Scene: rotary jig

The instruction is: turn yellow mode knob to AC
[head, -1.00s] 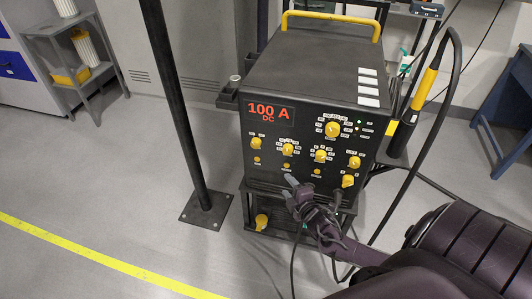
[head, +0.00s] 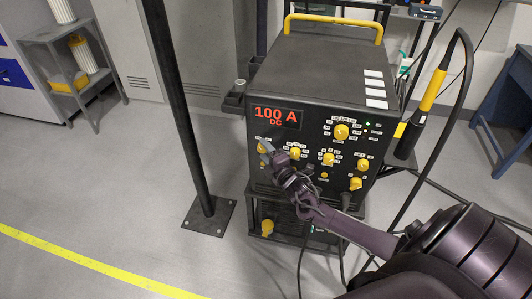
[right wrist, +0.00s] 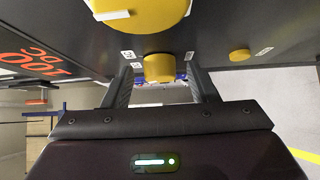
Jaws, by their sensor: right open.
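The dark welding machine (head: 325,70) has a front panel of yellow knobs and a red display (head: 277,117) reading "100 A DC". A small yellow knob (right wrist: 158,68), which I take as the mode knob, sits below the display's left end. My right gripper (head: 267,149) is at this knob in the head view and partly hides it. In the right wrist view its open fingers stand on both sides of the knob, with gaps visible. My left gripper is out of view.
A larger yellow knob (right wrist: 140,14) is close to the fingers in the right wrist view. Other yellow knobs, such as a middle one (head: 295,153), fill the panel. A black post (head: 180,110) stands left of the machine. A torch with a cable (head: 433,88) hangs at right.

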